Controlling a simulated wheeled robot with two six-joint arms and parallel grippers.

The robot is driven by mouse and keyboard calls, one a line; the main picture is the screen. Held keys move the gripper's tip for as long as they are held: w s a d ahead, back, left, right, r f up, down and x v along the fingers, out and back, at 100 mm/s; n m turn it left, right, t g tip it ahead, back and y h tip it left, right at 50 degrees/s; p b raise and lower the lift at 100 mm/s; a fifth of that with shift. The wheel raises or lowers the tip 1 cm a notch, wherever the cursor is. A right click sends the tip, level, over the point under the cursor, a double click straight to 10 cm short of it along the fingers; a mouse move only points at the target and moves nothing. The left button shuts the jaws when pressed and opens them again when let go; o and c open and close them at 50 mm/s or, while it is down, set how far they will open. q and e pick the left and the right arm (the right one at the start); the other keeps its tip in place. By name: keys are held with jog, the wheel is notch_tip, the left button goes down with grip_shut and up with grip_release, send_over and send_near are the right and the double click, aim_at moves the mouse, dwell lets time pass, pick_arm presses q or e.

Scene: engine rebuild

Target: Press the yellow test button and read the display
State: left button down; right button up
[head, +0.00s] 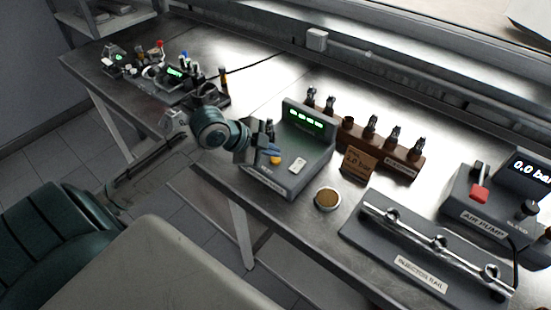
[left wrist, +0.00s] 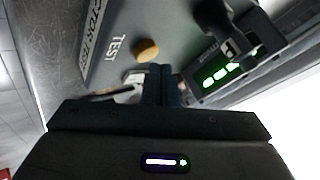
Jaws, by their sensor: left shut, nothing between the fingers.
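The grey tester box (head: 312,150) stands on the steel bench, with a lit green display (head: 305,117) at its back. The display shows a row of green marks like dashes; it is also lit in the left wrist view (left wrist: 230,68). The round yellow test button (head: 275,160) is on the tester's top, beside the word TEST in the left wrist view (left wrist: 147,49). My left gripper (head: 264,149) is shut and empty, its fingertips close to the button. I cannot tell whether they touch it. My right gripper is not in view.
A dark upright piece (left wrist: 222,30) stands on the tester near the display. A wooden rack (head: 405,160) of injectors, a card (head: 357,164), a round cup (head: 327,199), an injector rail (head: 425,245) and an air pump (head: 480,205) reading 0.0 bar are to the right.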

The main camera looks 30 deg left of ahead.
aim_at(271, 160)
pick_arm(q)
jog(key=shift+f+b, duration=0.3)
jog(key=shift+f, duration=0.35)
dwell(0.6)
jog(key=shift+r, duration=0.15)
jog(key=shift+r+p, duration=0.75)
jog(key=shift+p, duration=0.1)
notch_tip(271, 160, up, 5)
jog(key=p, duration=0.4)
dwell(0.9)
